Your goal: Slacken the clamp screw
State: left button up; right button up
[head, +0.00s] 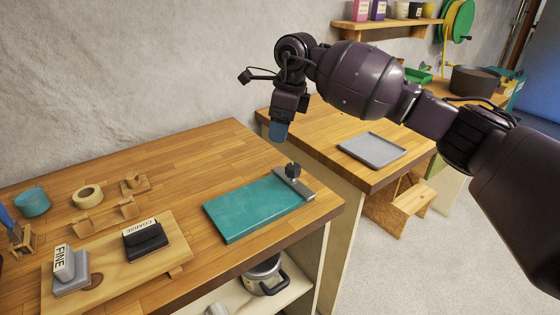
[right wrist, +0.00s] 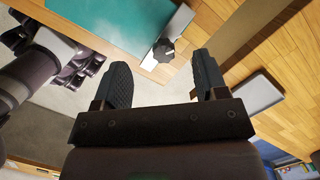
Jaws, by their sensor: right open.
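The clamp screw has a dark lobed knob (head: 293,170), standing on a grey clamp bar (head: 296,186) across the right end of a teal board (head: 255,208). The board lies on the wooden bench by its right edge. My right gripper (head: 279,131) hangs above and behind the knob in the head view, apart from it, fingers pointing down. In the right wrist view my right gripper (right wrist: 161,80) is open and empty, and the knob (right wrist: 164,49) shows beyond the gap between its fingers. My left gripper is not in view.
A wooden holder (head: 100,279) carries FINE (head: 68,271) and COARSE (head: 146,241) blocks. A tape roll (head: 87,195) and teal cup (head: 33,202) stand farther back. A grey tray (head: 372,149) lies on the second bench, beyond a gap. The bench behind the board is clear.

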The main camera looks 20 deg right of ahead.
aim_at(293, 166)
jog(key=f, duration=0.3)
jog(key=s+d+f+h, duration=0.1)
jog(key=f, duration=0.3)
jog(key=d+f+g+h+b, duration=0.1)
jog(key=f, duration=0.3)
jog(key=shift+s+d+n, duration=0.25)
jog(key=shift+n, duration=0.05)
jog(key=shift+c, duration=0.4)
jog(key=c, duration=0.8)
jog(key=shift+c, duration=0.2)
